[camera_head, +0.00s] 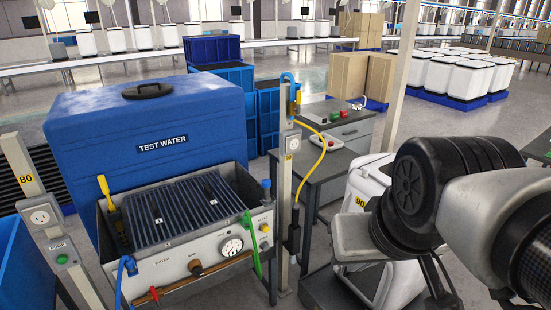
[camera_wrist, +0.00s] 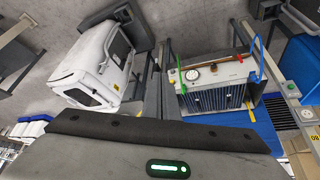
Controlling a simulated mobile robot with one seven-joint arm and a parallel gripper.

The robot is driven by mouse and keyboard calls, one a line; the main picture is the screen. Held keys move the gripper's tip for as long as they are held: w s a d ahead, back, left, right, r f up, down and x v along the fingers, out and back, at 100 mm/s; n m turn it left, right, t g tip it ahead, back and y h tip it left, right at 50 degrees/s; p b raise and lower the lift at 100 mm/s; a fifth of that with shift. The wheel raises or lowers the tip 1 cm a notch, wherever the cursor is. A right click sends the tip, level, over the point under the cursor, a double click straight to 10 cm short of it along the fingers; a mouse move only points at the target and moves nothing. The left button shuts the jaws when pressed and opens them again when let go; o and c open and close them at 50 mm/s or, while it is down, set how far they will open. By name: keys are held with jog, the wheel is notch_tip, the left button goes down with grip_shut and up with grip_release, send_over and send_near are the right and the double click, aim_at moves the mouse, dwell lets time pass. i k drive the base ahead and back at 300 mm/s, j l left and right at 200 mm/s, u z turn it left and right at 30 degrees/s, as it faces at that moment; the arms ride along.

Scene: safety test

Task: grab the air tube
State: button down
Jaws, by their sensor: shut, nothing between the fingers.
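No tube carries a readable air label, so I cannot tell which one is the air tube. In the head view a yellow tube (camera_head: 324,145) arcs from the grey post to the right of the test tank (camera_head: 180,255). A blue tube (camera_head: 121,277) hangs at the tank's front left, and a green piece (camera_head: 251,240) hangs at its front right. The blue tube also shows in the wrist view (camera_wrist: 256,52). My gripper (camera_wrist: 158,82) is shut and empty in the wrist view, beside the tank and apart from these tubes. The head view does not show its fingertips.
A blue lid marked TEST WATER (camera_head: 165,145) stands behind the tank. A socket post (camera_head: 42,215) stands at the left. A white housing (camera_head: 370,235) is at the right near my arm; it also shows in the wrist view (camera_wrist: 100,60). A grey table (camera_head: 335,165) stands behind the yellow tube.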

aim_at(295, 209)
jog(key=i+j+z, duration=0.45)
jog(key=i, duration=0.25)
jog(key=i+j+z, duration=0.45)
jog(key=i+j, duration=0.15)
jog(key=j, duration=0.3)
